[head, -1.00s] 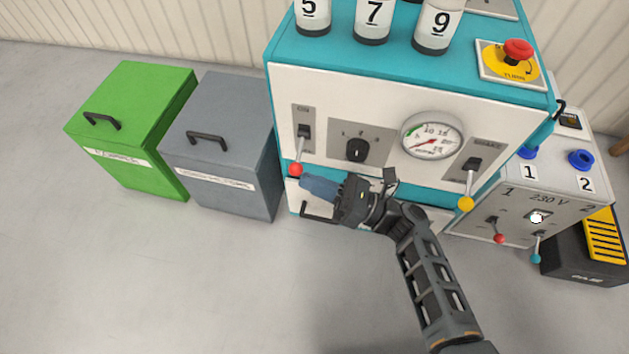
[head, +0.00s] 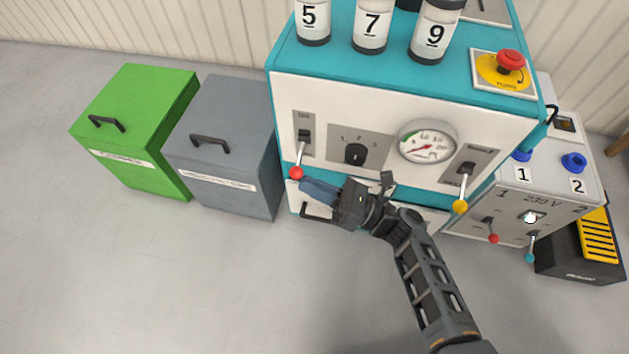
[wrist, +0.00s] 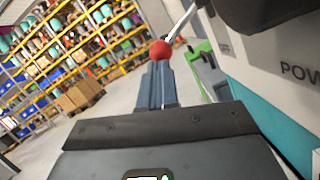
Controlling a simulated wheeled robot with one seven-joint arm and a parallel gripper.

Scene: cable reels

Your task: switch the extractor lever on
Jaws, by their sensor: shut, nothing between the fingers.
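A lever with a red ball (head: 297,172) hangs down from a grey plate at the left of the teal and white machine's front (head: 410,115). A second lever with a yellow ball (head: 460,206) hangs at the right of the same front. I cannot read from the labels which one is the extractor lever. My gripper (head: 304,184) is shut and empty, its blue-grey fingertips at the red ball, just below it in the head view. In the wrist view the red ball (wrist: 161,50) appears right at the fingertips (wrist: 160,66); I cannot tell whether they touch.
A dial knob (head: 355,153) and a gauge (head: 427,141) sit between the levers. A red emergency button (head: 510,60) is on top. Grey (head: 225,150) and green (head: 135,130) bins stand left. The floor in front is clear.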

